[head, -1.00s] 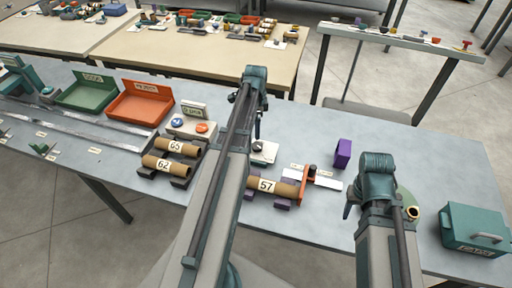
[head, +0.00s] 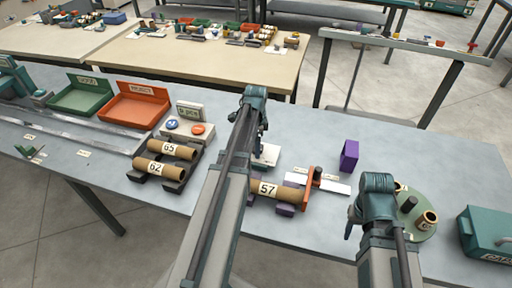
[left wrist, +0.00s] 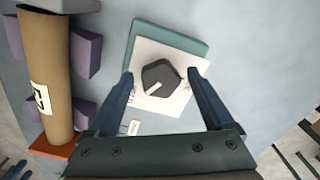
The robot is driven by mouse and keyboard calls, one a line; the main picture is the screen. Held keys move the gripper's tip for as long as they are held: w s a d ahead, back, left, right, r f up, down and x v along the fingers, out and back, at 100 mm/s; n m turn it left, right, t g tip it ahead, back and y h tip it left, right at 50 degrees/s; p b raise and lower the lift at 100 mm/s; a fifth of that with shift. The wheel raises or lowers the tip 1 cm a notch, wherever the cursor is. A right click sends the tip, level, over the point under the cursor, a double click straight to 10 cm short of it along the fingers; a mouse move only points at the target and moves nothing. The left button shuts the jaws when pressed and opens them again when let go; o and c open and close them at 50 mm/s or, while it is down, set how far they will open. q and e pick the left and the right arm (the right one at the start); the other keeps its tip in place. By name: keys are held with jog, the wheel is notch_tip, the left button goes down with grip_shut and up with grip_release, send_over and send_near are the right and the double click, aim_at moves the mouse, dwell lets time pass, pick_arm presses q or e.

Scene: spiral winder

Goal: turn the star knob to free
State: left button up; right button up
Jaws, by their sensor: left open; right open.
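The star knob (left wrist: 160,77) is dark grey with a white pointer mark and sits on a white plate (left wrist: 178,101) with a teal edge. In the left wrist view the pointer slants toward the plate's lower left. My left gripper (left wrist: 164,71) is open, with one finger on each side of the knob and gaps showing. In the head view, the white plate (head: 268,156) is partly hidden by my left arm, and the knob is hidden. My right gripper (head: 350,222) hangs over the bench at the right, open, its fingers mostly hidden by its wrist.
A cardboard tube marked 57 (head: 269,190) lies on purple supports beside the plate, with an orange upright (head: 308,188) at its end. A purple block (head: 349,155) stands to the right.

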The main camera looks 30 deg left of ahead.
pick_arm(q)
jog(key=shift+c, duration=0.2)
grip_shut()
jog(key=shift+n, duration=0.3)
jog(key=n, duration=0.5)
jog(key=shift+s+d, duration=0.1)
jog(key=n, duration=0.6)
jog(key=shift+d+n, duration=0.15)
jog(key=shift+n, duration=0.25)
jog(key=n, duration=0.6)
jog(key=shift+d, duration=0.1)
jog(key=n, duration=0.5)
jog(key=shift+d, duration=0.1)
jog(key=shift+n, duration=0.5)
